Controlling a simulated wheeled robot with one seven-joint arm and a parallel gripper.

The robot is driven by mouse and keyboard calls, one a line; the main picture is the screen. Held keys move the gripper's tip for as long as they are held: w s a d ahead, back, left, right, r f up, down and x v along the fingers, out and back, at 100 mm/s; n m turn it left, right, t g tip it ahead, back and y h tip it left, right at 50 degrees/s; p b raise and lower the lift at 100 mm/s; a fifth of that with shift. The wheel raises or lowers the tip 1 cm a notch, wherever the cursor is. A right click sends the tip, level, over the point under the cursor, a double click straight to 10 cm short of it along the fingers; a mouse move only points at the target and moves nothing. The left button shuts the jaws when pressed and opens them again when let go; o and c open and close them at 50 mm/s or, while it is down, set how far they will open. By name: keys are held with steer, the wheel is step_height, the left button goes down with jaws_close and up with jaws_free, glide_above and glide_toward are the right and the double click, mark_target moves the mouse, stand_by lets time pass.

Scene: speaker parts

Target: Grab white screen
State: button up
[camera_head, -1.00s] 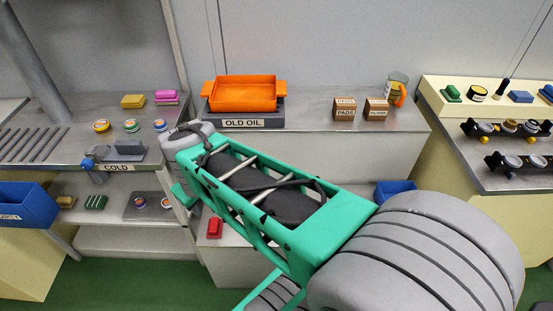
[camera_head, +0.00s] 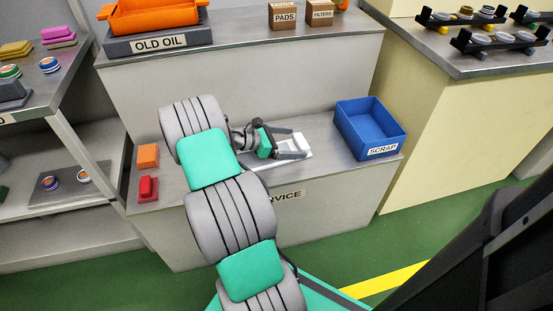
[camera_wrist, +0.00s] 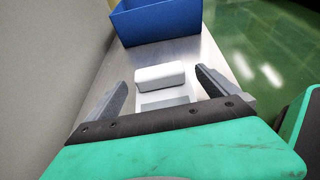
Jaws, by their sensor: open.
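A white block with rounded edges (camera_wrist: 160,75) lies between my finger lines in the wrist view, at the far side of a flat white piece with a greyish patch (camera_wrist: 166,102). I cannot tell whether the block and flat piece are one thing. In the head view this white thing (camera_head: 296,145) is partly hidden by my gripper, on the grey lower shelf of the service bench (camera_head: 335,165). My gripper (camera_head: 303,143) is open, its fingers to either side of the white thing, and it also shows in the wrist view (camera_wrist: 160,77). Nothing is gripped.
A blue SCRAP bin (camera_head: 369,130) stands on the shelf just beyond the white thing. An orange block (camera_head: 148,155) and a red block (camera_head: 148,188) lie at the shelf's left end. The upper bench with the OLD OIL tray (camera_head: 158,42) rises behind.

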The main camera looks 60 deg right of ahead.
steer(key=shift+x, duration=1.2)
steer(key=shift+c, duration=0.5)
steer(key=c, duration=1.4)
